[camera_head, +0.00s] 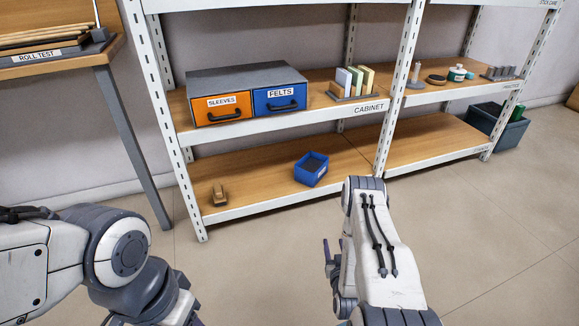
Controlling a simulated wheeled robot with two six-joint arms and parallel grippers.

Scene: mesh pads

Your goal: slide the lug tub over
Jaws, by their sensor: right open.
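A small blue open-topped tub (312,171), which I take to be the lug tub, sits on the wooden lower shelf (265,165) of the rack.
A small brown wooden object (219,195) lies at the lower shelf's left end. The upper shelf carries the orange SLEEVES drawer (222,107) and blue FELTS drawer (280,98). The lower shelf is bare right of the tub. A dark bin (497,128) stands right of the rack.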

